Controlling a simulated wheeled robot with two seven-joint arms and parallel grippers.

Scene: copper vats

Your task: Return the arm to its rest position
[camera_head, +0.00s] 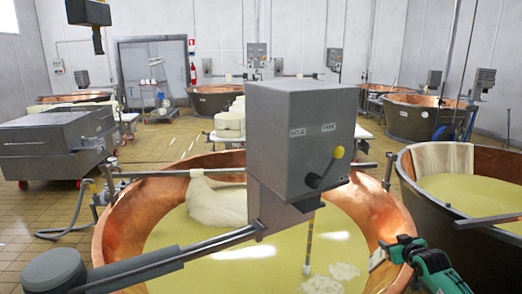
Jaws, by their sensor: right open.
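My right gripper (390,256) is at the lower right, on a green and dark arm that comes in from the right edge. Its jaws are open and I see nothing between them. It is over the right front rim of the large copper vat (120,232), which holds yellow liquid. I cannot tell its height above the rim. My left gripper is not in view.
A grey control box (300,130) on a metal bar crosses above the vat. White cloth (215,203) hangs at the vat's back. A second vat (462,215) stands close on the right. A grey wheeled machine (55,145) is at the left, with tiled floor between.

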